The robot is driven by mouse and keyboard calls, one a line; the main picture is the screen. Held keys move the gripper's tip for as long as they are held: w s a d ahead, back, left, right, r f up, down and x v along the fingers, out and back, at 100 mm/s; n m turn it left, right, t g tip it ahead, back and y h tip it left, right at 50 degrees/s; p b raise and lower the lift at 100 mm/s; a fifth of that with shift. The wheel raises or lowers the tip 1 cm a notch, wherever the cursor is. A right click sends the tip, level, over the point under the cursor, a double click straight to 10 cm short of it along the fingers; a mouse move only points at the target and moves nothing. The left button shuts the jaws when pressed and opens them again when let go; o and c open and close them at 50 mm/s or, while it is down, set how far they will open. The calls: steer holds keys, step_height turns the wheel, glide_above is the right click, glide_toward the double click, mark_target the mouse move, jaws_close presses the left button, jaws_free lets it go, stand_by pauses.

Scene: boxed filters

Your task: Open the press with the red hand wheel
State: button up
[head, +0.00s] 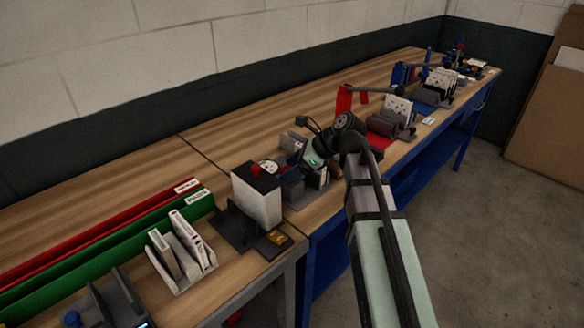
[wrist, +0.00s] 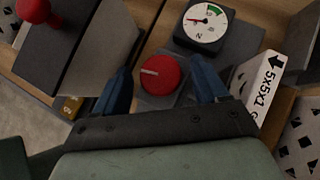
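The red hand wheel (wrist: 160,75) is a round knob with a white line across its face, on a dark grey base in the wrist view. My gripper (wrist: 160,65) is open, with one blue finger on each side of the wheel. I cannot tell whether the fingers touch it. In the head view my gripper (head: 290,176) is low over the bench, just right of a pale block-shaped unit (head: 258,203) with a red ball on top. The wheel is not clearly visible there. A round dial gauge (wrist: 204,25) with a red needle sits just beyond the wheel.
The block (wrist: 112,45) and its red ball (wrist: 36,10) stand close on the left in the wrist view. A white box labelled 5x5x1 (wrist: 262,85) is close on the right. Red and green trays (head: 110,245) and a rack of boxes (head: 180,255) lie further left on the bench.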

steer(key=c, duration=0.9)
steer(key=shift+w+n+g, duration=0.25)
steer(key=shift+n+g, duration=0.45)
steer(key=shift+n, duration=0.2)
steer(key=shift+c, duration=0.2)
steer(key=shift+s+n+g, duration=0.1)
steer(key=shift+n+g, duration=0.4)
steer(key=shift+n, duration=0.2)
steer(key=o, duration=1)
steer(key=v, duration=1.3)
steer(key=shift+d+r, duration=0.25)
steer(key=shift+d, duration=0.15)
